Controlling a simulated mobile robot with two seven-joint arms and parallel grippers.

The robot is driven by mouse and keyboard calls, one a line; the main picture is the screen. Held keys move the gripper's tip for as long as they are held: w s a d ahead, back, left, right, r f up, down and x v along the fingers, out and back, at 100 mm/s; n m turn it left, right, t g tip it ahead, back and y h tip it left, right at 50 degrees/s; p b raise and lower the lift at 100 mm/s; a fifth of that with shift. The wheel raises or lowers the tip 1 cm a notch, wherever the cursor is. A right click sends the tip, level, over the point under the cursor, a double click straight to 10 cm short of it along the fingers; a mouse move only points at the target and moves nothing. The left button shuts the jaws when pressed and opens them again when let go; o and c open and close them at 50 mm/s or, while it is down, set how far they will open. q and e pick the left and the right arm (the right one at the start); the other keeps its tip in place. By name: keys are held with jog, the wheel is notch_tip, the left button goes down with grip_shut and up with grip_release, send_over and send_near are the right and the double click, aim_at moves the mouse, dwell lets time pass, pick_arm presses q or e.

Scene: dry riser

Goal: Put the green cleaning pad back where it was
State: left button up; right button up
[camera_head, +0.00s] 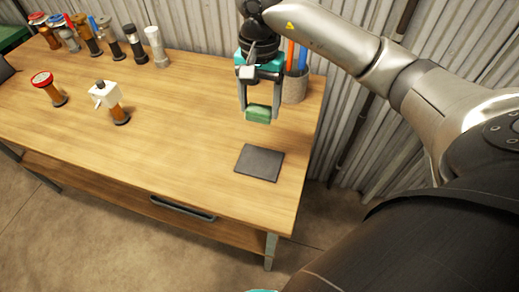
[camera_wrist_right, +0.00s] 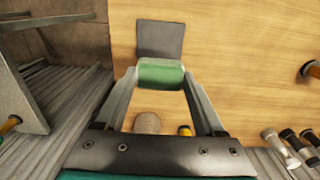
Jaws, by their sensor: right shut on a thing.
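The green cleaning pad (camera_head: 258,113) is held between the fingertips of my right gripper (camera_head: 259,108), above the right part of the wooden table. In the right wrist view the green pad (camera_wrist_right: 161,73) spans the gap between both fingers of the right gripper (camera_wrist_right: 162,76). A dark grey square mat (camera_head: 259,162) lies flat on the table, nearer the front edge than the gripper. It also shows in the right wrist view (camera_wrist_right: 160,38), just beyond the pad, with bare wood around it. My left gripper is out of view.
A round holder (camera_head: 294,88) with orange and blue sticks stands behind the gripper. A red-topped orange piece (camera_head: 48,88) and one with a white block (camera_head: 106,96) stand at left. Several bottle-like pieces line the back. The table's middle (camera_head: 170,140) is clear.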

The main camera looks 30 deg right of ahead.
aim_at(260, 120)
notch_tip(260, 120, down, 13)
jog(key=shift+r+b, duration=0.2)
jog(key=shift+b, duration=0.55)
jog(key=shift+f+b, duration=0.35)
jog(key=shift+f, duration=1.75)
jog(key=shift+f, duration=0.1)
jog(key=o, duration=0.7)
jog(key=shift+f, duration=0.1)
jog(key=o, duration=0.5)
jog(key=shift+c, duration=0.2)
jog(key=shift+r, duration=0.25)
notch_tip(260, 120, up, 12)
jog(key=shift+f+p, duration=0.1)
jog(key=shift+p, duration=0.8)
